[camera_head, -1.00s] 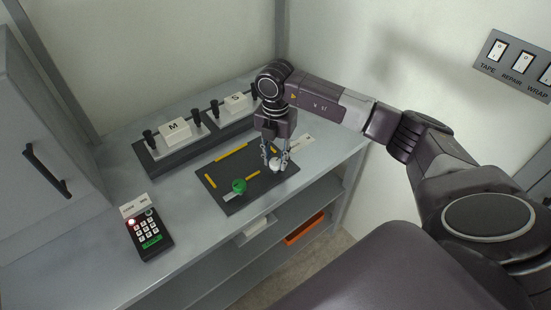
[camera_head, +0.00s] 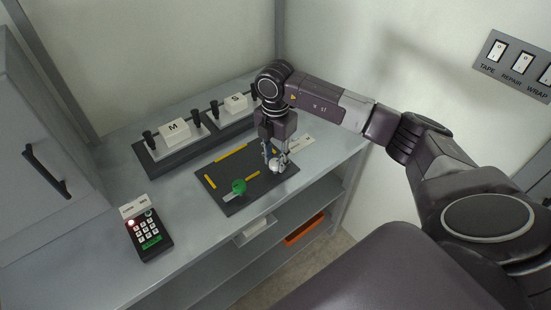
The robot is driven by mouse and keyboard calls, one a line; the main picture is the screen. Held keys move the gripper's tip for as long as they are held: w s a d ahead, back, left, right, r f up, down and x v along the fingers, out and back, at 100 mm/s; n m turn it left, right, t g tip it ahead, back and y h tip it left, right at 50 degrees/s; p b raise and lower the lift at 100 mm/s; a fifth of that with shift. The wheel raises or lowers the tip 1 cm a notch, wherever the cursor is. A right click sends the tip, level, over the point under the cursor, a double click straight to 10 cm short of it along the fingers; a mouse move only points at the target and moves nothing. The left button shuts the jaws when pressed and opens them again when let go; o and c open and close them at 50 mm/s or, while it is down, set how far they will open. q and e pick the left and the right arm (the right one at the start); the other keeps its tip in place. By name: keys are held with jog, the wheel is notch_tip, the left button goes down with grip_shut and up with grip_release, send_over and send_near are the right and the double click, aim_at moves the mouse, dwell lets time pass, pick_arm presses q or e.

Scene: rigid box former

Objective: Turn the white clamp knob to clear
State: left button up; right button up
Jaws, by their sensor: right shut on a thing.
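The white clamp knob (camera_head: 275,166) stands at the right part of a dark plate (camera_head: 238,208) on the grey bench. My right gripper (camera_head: 276,163) reaches down from above and is shut on the white knob. Its fingers hide part of the knob, and I cannot read any marking on it. A green knob (camera_head: 239,187) stands on the same plate, left of the gripper and apart from it. My left gripper is not in view.
Yellow strips (camera_head: 231,153) lie on the plate. Blocks marked M (camera_head: 174,131) and S (camera_head: 236,103) with black handles stand behind it. A keypad (camera_head: 148,234) with a red light is at the front left. Wall switches (camera_head: 515,63) are at the right.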

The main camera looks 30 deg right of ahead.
aim_at(275, 162)
jog(key=o, duration=1.2)
jog(key=shift+c, duration=0.2)
jog(key=shift+r, duration=0.1)
notch_tip(275, 162, up, 12)
